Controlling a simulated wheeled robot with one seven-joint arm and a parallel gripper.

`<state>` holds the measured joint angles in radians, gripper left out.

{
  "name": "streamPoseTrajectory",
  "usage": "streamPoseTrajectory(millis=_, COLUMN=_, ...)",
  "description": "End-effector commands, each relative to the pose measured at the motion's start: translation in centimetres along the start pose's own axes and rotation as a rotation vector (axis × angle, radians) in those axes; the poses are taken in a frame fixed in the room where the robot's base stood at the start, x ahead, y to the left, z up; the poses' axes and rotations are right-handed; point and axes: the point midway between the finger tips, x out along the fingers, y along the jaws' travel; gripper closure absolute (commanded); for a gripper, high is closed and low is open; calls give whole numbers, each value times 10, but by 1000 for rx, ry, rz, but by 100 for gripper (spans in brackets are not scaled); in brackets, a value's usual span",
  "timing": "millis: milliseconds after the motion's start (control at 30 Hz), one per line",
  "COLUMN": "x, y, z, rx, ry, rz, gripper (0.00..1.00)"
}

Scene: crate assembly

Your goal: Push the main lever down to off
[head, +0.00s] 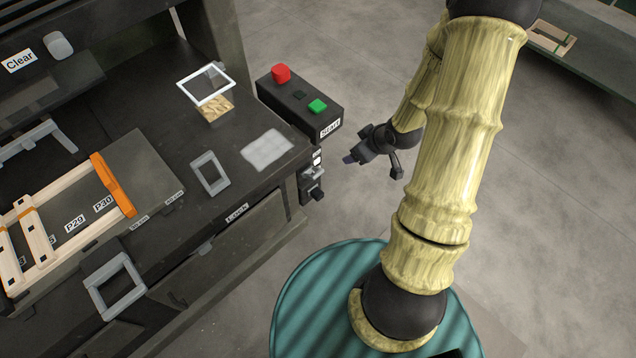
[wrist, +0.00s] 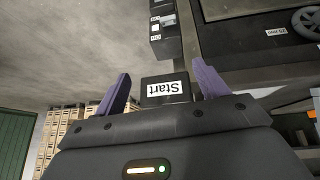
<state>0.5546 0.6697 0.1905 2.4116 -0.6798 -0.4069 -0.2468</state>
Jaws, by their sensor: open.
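In the wrist view the labelled switch box (wrist: 162,42) is at the top, partly cut off by the frame edge. My gripper (head: 372,166) is open and empty, to the right of the lever and apart from it. In the wrist view its two purple fingers (wrist: 162,70) are spread, with the Start label seen between them.
A Lock drawer (head: 236,236) is in the bench front. Wooden crate parts (head: 62,205) lie on the left.

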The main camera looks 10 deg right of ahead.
Motion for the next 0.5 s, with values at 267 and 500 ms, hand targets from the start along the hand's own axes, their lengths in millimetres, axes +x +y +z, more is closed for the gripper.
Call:
streamPoseTrajectory(millis=267, x=100, y=-4, z=54, rx=-36, ry=183, rz=-78, gripper=27)
streamPoseTrajectory(millis=500, x=163, y=-11, z=88, rx=-42, ry=383, rz=-124, gripper=27)
